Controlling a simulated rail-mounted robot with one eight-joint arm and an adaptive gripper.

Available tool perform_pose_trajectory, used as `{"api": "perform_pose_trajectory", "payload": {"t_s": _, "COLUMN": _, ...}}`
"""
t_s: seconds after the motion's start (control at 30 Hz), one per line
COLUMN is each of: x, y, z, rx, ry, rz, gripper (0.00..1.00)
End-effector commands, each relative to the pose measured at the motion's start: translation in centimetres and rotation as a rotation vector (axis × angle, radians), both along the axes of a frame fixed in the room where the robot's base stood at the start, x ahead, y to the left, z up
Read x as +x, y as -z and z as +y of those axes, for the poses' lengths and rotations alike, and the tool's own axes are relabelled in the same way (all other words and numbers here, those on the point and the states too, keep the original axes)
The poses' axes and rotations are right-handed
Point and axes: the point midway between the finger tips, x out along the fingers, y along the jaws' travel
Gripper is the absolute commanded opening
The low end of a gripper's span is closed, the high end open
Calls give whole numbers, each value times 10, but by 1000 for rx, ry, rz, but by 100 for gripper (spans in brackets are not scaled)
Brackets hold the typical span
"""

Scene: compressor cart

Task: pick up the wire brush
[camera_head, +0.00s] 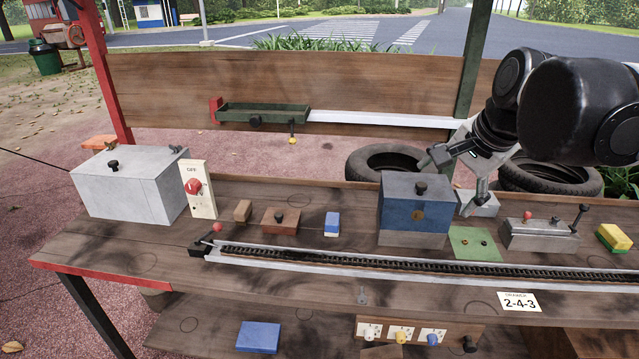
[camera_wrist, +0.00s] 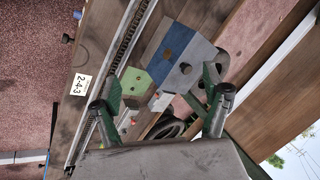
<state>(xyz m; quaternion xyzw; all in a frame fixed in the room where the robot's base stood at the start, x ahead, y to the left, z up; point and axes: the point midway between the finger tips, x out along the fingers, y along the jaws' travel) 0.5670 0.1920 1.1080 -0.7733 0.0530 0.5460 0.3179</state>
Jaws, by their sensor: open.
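I cannot pick out a wire brush for certain in either view. My gripper (camera_head: 456,180) is open above the back right of the bench, beside the blue box (camera_head: 412,205). In the wrist view my gripper (camera_wrist: 162,108) shows two spread fingers with nothing held between them. A small pale block (camera_head: 480,203) lies below it, and it also shows between the fingers in the wrist view (camera_wrist: 160,101). Small bench items include a brown block (camera_head: 242,210), a brown knobbed box (camera_head: 281,221), a blue and white block (camera_head: 332,224) and a yellow-green block (camera_head: 613,238).
A large grey box (camera_head: 130,187) and an OFF switch panel (camera_head: 198,190) stand at left. A chain rail (camera_head: 400,273) runs along the front. A green plate (camera_head: 475,243) and a grey fixture with levers (camera_head: 540,234) are at right. A back board (camera_head: 290,80) stands behind.

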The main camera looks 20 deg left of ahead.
Motion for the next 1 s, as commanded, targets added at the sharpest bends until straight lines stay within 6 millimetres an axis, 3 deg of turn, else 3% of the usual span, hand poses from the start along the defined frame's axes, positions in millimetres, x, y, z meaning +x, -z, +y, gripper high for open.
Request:
{"api": "perform_pose_trajectory", "payload": {"t_s": 0.03, "x": 13, "y": -3, "z": 19, "rx": 24, "ry": 17, "rz": 24, "gripper": 79}}
{"api": "perform_pose_trajectory", "payload": {"t_s": 0.2, "x": 46, "y": -4, "z": 77, "rx": 106, "ry": 98, "rz": 113, "gripper": 79}}
{"api": "perform_pose_trajectory", "payload": {"t_s": 0.5, "x": 90, "y": 10, "z": 189, "rx": 217, "ry": 244, "rz": 284, "gripper": 79}}
{"api": "perform_pose_trajectory", "payload": {"t_s": 0.9, "x": 110, "y": 61, "z": 346, "rx": 298, "ry": 447, "rz": 529, "gripper": 79}}
{"api": "perform_pose_trajectory", "payload": {"t_s": 1.0, "x": 111, "y": 73, "z": 375, "rx": 292, "ry": 481, "rz": 571, "gripper": 79}}
